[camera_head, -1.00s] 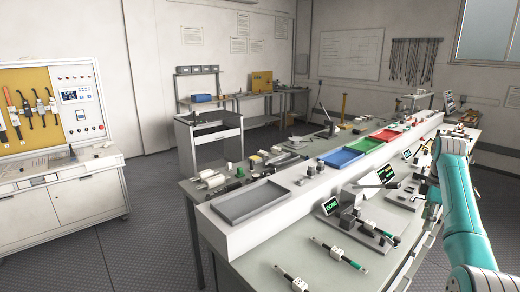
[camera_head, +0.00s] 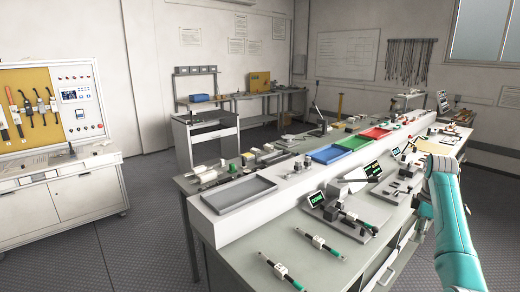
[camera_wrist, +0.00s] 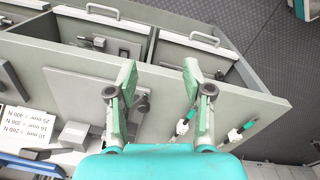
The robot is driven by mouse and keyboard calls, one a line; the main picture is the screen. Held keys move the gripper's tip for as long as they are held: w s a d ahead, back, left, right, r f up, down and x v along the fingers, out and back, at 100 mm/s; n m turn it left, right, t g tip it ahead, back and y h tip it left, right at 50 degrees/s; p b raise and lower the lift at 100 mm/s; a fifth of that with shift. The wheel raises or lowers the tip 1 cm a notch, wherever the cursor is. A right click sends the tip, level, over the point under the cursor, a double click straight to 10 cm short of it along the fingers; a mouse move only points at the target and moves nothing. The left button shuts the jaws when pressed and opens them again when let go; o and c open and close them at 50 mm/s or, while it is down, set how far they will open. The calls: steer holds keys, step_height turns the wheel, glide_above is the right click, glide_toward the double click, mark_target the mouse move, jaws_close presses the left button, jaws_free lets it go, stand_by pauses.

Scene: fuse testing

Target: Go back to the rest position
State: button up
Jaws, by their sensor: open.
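My gripper (camera_wrist: 160,85) is open and empty in the wrist view, its two green-faced fingers spread apart above the workbench (camera_wrist: 80,85). No object lies between the fingers. In the head view my teal arm reaches up the right side over the bench, and I cannot make out the fingers there. Two fuse-like pieces with green ends (camera_head: 319,243) (camera_head: 281,268) lie on the near part of the bench top. They are apart from my gripper. A test fixture (camera_head: 340,215) with a small lit screen (camera_head: 316,198) stands behind them.
Open drawers (camera_wrist: 205,45) jut from the bench side. Floor (camera_head: 130,250) is free between bench and left cabinet (camera_head: 60,195).

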steer(key=s+a+f+m+t, duration=0.1)
steer(key=a+f, duration=0.3)
steer(key=f, duration=0.5)
steer(key=s+a+f+m+t+h, duration=0.1)
steer(key=s+a+f, duration=0.15)
steer(key=f, duration=0.75)
steer(key=s+a+f+m+t, duration=0.1)
steer(key=a+f, duration=0.4)
steer(key=f, duration=0.4)
steer(key=s+a+f+m+t, duration=0.1)
steer(key=s+a+f+t, duration=0.1)
steer(key=s+a+f, duration=0.5)
steer(key=s+a+f+m+t, duration=0.1)
steer(key=s+a+f, duration=0.4)
steer(key=s, duration=0.4)
steer(key=s+a+r+m+t, duration=0.2)
steer(key=s+a, duration=0.2)
steer(key=s, duration=0.8)
steer(key=s+a+r+m+t, duration=0.1)
steer(key=s+a+r+t, duration=0.3)
steer(key=s, duration=0.7)
steer(key=s+a+r+m+t, duration=0.1)
steer(key=s+a+r, duration=0.1)
steer(key=s+r, duration=0.6)
steer(key=s+a+r+m+t+y, duration=0.1)
steer(key=s+a+r+m, duration=0.1)
steer(key=s+r, duration=0.7)
step_height(320, 180, up, 5)
steer(key=shift+f, duration=0.15)
